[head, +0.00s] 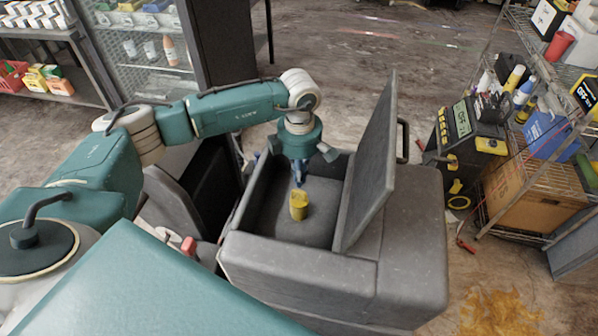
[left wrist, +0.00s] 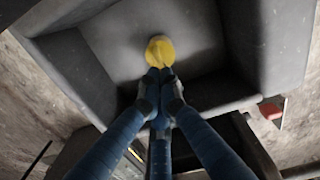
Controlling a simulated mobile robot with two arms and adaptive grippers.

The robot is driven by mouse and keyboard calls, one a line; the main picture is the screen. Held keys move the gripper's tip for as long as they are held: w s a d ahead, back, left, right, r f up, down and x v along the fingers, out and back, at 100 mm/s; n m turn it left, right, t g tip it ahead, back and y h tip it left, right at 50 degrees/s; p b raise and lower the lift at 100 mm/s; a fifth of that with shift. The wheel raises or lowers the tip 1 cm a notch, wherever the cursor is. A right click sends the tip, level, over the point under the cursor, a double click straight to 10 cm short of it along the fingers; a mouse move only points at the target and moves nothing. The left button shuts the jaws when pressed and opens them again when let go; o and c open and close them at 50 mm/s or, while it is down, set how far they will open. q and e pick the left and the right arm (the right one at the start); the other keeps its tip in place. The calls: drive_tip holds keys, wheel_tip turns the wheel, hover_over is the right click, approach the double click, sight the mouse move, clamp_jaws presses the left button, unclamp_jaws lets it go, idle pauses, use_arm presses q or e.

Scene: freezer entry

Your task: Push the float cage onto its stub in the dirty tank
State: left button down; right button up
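The yellow float cage (head: 299,207) is a short upright cylinder inside the open grey tank (head: 262,252). It also shows in the left wrist view as a round yellow shape (left wrist: 160,48). My left gripper (head: 299,182) points down into the tank, with its blue fingertips right at the top of the cage. In the left wrist view its fingers (left wrist: 160,75) come together at the near edge of the cage, with nothing seen between them. I cannot tell whether the tips touch it. No stub is visible. My right gripper is out of view.
The tank's raised grey lid (head: 370,165) stands close to the right of my left gripper. The tank walls surround the cage. A wire rack (head: 540,190) with boxes and bottles stands at the right. A brown spill (head: 500,315) lies on the floor at the lower right.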

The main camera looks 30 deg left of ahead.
sight(299, 192)
use_arm(q)
drive_tip(key=shift+f+b, duration=0.5)
drive_tip(key=shift+f, duration=1.1)
drive_tip(key=shift+f+b, duration=0.25)
drive_tip(key=shift+b, duration=0.1)
drive_tip(key=shift+s+f+b, duration=0.2)
drive_tip(key=shift+f+b, duration=0.1)
drive_tip(key=shift+r, duration=0.45)
drive_tip(key=shift+w+r+p, duration=0.2)
drive_tip(key=shift+r+p, duration=0.45)
drive_tip(key=shift+r, duration=0.35)
wheel_tip(299, 192, up, 12)
drive_tip(key=shift+f, duration=0.2)
